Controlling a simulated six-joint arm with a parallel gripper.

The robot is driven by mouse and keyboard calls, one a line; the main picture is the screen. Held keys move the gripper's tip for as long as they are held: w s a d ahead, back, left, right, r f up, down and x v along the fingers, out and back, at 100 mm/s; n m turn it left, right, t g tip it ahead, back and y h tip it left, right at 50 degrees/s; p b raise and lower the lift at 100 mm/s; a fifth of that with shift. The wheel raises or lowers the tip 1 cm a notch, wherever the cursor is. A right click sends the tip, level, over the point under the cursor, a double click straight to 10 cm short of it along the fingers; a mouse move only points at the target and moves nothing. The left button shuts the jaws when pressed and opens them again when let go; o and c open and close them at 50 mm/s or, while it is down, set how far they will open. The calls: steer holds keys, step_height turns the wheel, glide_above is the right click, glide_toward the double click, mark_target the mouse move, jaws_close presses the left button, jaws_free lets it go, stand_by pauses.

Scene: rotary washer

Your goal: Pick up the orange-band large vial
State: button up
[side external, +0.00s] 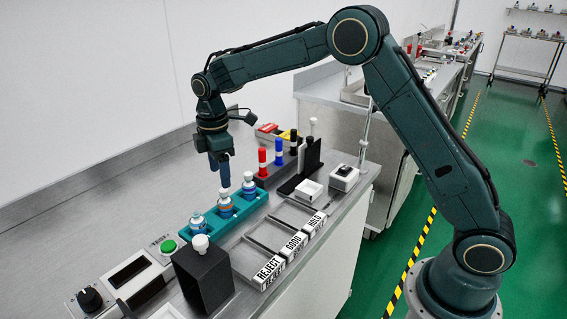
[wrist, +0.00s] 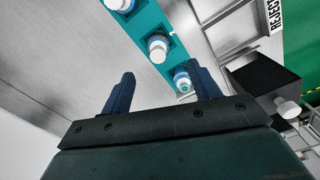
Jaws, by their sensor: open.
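Several white-capped vials with blue on them stand in a teal rack (side external: 236,211). The middle vial (side external: 225,204) seems to carry a thin orange-red band; its cap also shows in the wrist view (wrist: 158,46). The front vial (side external: 198,224) and the far vial (side external: 249,186) stand on either side of it; their bands are too small to tell. My gripper (side external: 219,180) is open and empty, pointing down above the rack near the middle and far vials. In the wrist view my gripper (wrist: 163,75) has its fingers spread, with the front vial (wrist: 182,79) close to the right finger.
Trays marked REJECT, GOOD and HOLD (side external: 291,243) lie to the right. A dark stand with red and blue tubes (side external: 275,171) is behind. Bare steel (side external: 150,200) lies left of the rack.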

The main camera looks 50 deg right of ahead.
mark_target(224, 195)
steer(key=shift+f, duration=2.5)
steer(key=shift+d+f, duration=0.2)
steer(key=shift+f, duration=2.4)
steer(key=c, duration=1.1)
steer(key=shift+r, duration=0.2)
step_height(224, 195, up, 20)
steer(key=shift+f, duration=0.15)
